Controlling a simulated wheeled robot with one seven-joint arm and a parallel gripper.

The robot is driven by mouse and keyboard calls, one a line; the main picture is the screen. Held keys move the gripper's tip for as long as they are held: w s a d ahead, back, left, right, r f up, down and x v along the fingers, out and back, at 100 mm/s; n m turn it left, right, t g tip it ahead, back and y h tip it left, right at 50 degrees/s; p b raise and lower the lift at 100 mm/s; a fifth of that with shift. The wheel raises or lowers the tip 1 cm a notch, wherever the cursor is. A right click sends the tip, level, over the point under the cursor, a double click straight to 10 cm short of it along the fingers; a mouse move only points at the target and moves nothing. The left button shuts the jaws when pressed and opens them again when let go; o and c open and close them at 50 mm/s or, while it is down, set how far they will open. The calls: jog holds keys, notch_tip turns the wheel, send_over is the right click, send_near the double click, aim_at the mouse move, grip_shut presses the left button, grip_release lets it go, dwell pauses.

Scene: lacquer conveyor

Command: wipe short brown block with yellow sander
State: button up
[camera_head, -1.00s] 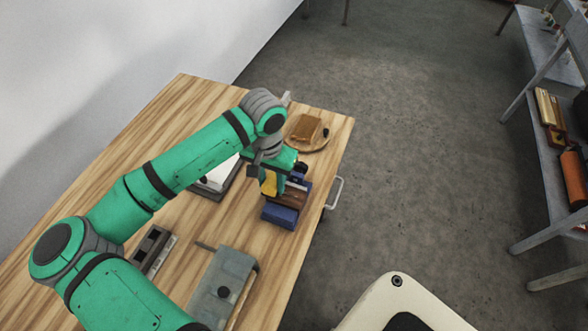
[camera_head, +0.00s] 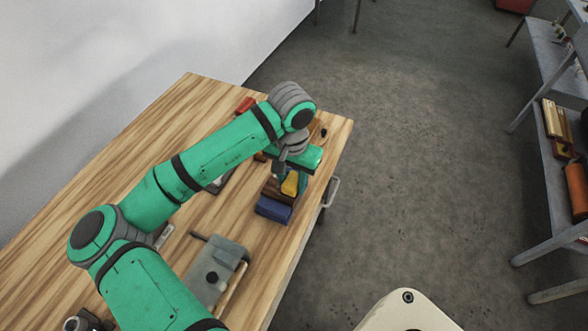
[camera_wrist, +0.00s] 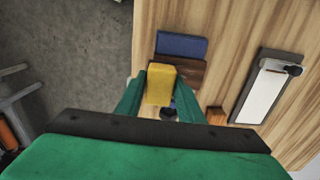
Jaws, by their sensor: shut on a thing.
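My gripper (camera_head: 289,174) is shut on the yellow sander (camera_head: 290,184). In the wrist view the sander (camera_wrist: 160,84) sits between the two green fingers. A short brown block (camera_head: 272,189) lies beside and partly under the sander, against a blue piece (camera_head: 273,209). In the wrist view the brown block (camera_wrist: 191,72) shows to the right of the sander, with the blue piece (camera_wrist: 182,46) above it. The sander overlaps the block's left end there; I cannot tell whether they touch. The gripper hides part of the block's far side.
A grey metal device (camera_head: 215,270) stands on the wooden table nearer me. A white-faced board (camera_wrist: 262,92) and a small brown piece (camera_wrist: 215,115) lie right of the sander in the wrist view. The table's right edge, with a metal handle (camera_head: 332,191), is close.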

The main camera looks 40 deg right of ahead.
jog(key=shift+r, duration=2.7)
